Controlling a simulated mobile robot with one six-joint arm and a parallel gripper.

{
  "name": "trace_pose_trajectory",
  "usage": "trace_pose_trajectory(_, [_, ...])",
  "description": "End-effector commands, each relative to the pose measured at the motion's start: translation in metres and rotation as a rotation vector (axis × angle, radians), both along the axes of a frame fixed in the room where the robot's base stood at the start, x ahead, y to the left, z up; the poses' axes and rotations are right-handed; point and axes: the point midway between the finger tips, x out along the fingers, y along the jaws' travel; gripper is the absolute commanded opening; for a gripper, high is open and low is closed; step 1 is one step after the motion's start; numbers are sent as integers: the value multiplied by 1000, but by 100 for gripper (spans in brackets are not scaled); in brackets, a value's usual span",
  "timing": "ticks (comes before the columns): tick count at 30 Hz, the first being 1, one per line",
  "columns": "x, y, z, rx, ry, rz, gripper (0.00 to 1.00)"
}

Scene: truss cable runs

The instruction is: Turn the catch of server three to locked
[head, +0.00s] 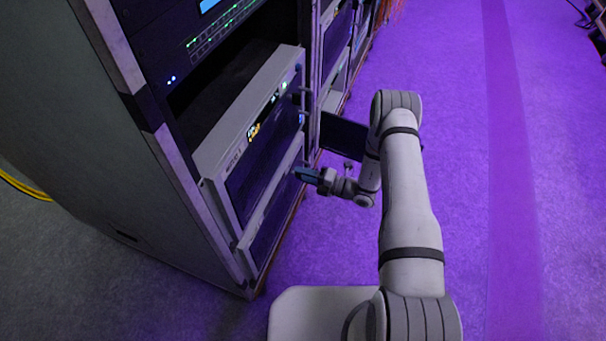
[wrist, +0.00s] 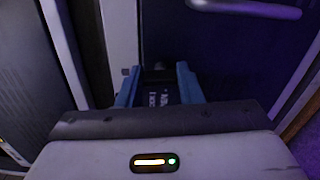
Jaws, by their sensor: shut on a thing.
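My gripper (head: 304,175) is at the front right edge of the lower part of the near rack in the head view. In the wrist view its blue fingers (wrist: 157,78) are closed about the catch (wrist: 158,94), a small dark part with pale lettering. The lettering is too small to read, and I cannot tell which way the catch is turned. In the head view the gripper hides the catch. The near server (head: 240,180) juts from the rack and has lit indicators; its number cannot be read.
The near rack (head: 165,155) stands to the left, with further racks (head: 338,45) behind it. A dark panel (head: 343,136) stands out beside my arm. In the wrist view a grey bar handle (wrist: 245,9) lies above right.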

Motion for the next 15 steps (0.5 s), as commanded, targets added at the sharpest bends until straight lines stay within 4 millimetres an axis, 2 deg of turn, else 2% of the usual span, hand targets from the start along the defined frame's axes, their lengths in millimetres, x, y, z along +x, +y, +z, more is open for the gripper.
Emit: trace_pose_trajectory(15, [3, -2, 0, 49, 131, -7, 10])
